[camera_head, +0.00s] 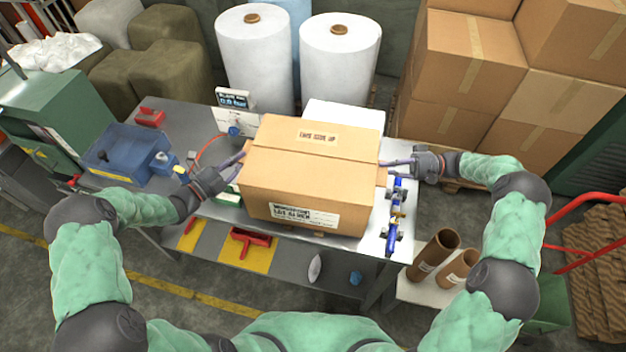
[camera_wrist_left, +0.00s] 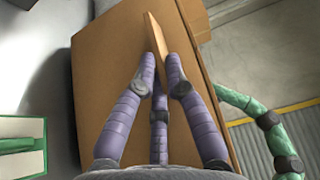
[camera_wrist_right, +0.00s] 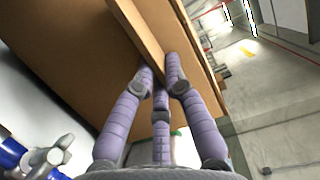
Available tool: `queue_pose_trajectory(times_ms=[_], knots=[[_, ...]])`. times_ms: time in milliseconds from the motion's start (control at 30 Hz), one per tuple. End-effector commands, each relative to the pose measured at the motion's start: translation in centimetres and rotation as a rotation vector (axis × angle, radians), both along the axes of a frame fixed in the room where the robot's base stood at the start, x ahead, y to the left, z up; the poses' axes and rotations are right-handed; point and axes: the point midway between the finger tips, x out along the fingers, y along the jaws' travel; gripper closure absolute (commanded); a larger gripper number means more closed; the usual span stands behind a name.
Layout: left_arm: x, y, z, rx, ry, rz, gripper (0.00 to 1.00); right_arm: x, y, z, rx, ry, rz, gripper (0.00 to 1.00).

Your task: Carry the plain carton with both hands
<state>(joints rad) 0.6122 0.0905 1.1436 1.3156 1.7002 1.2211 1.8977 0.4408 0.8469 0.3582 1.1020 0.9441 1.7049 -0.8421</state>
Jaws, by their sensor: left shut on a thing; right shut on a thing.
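The plain carton (camera_head: 312,175) is a brown closed box with a printed label on its front and a small one on top. It is over the grey workbench (camera_head: 225,240); I cannot tell whether its base touches the bench. My left gripper (camera_head: 240,158) is at its left side, with fingers shut on a cardboard edge of the carton (camera_wrist_left: 120,95), as the left wrist view shows. My right gripper (camera_head: 384,163) is at its right side, shut on a cardboard edge of the carton (camera_wrist_right: 80,55) in the right wrist view. The carton's underside is hidden.
A blue bin (camera_head: 125,155) stands on the bench's left. A red-handled tool (camera_head: 250,240) lies in front, and a blue clamp-like fixture (camera_head: 394,215) is right of the carton. White rolls (camera_head: 255,60) and stacked boxes (camera_head: 465,60) stand behind. Cardboard tubes (camera_head: 435,255) are at the lower right.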

Motion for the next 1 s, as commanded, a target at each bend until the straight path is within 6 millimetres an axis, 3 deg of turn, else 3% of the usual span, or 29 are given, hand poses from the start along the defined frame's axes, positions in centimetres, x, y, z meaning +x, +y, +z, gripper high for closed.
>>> queue_pose_trajectory(times_ms=[367,1000], knots=[[0.0,0.0,0.7,0.001,-0.001,0.0,1.0,0.0,0.0,0.7,-0.001,-0.001,-0.001,1.0],[0.0,0.1,5.1,0.001,-0.002,0.0,1.0,0.0,-0.1,5.0,-0.001,-0.001,-0.002,1.0]])
